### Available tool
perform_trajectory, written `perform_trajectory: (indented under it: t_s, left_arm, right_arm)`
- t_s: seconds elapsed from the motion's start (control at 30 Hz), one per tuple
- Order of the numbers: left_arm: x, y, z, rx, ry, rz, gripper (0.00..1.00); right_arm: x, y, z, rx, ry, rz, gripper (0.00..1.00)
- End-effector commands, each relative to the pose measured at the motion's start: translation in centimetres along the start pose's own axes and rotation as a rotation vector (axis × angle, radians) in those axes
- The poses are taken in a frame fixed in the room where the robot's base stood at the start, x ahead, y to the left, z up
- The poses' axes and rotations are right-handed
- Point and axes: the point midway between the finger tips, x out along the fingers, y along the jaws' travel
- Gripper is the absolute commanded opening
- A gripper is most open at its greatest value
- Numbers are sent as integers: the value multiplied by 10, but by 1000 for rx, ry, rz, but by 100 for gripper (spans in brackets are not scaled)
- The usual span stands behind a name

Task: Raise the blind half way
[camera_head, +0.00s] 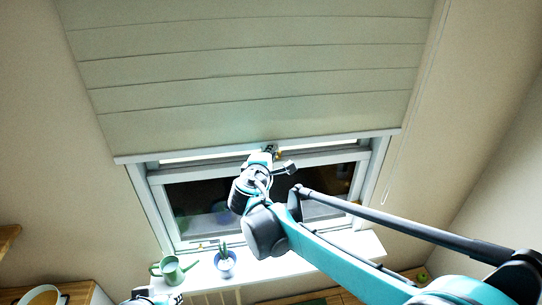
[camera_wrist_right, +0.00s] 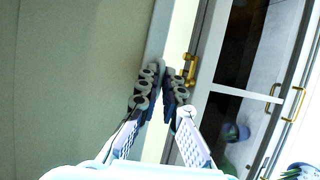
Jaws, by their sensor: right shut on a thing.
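The beige blind (camera_head: 250,70) hangs over the upper part of the window, with horizontal folds and a pale bottom rail (camera_head: 180,153). Its bottom edge lies just below the top of the window frame. My right gripper (camera_head: 270,150) is at the middle of this rail. In the right wrist view the blind (camera_wrist_right: 75,70) fills the left side, and the fingers of my right gripper (camera_wrist_right: 163,78) are closed on its bottom rail (camera_wrist_right: 159,35). The exact contact is partly hidden by the fingers. A small part of my left arm's end shows at the bottom left edge; its fingers are not visible.
A white sill (camera_head: 300,258) below the window (camera_head: 190,205) holds a green watering can (camera_head: 172,269) and a potted plant (camera_head: 225,262). A thin cord (camera_head: 405,130) hangs at the blind's right. Brass fittings (camera_wrist_right: 188,68) show beside my right fingers.

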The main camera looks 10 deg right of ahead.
Motion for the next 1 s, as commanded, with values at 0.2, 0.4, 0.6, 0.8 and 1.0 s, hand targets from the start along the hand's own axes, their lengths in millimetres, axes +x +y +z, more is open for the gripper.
perform_trajectory:
  t_s: [0.2, 0.4, 0.6, 0.8, 1.0]
  left_arm:
    - [0, 0, 0, 0, 0, 0, 40]
    - [0, 0, 0, 0, 0, 0, 40]
    - [0, 0, 0, 0, 0, 0, 40]
    - [0, 0, 0, 0, 0, 0, 40]
    - [0, 0, 0, 0, 0, 0, 40]
  right_arm:
    - [0, 0, 0, 1, -1, -1, 0]
    - [0, 0, 0, 1, -1, -1, 15]
    - [0, 0, 0, 0, 0, 0, 15]
    - [-21, 0, -1, -1, 3, 0, 15]
    - [-66, 0, -1, -2, 4, 0, 15]
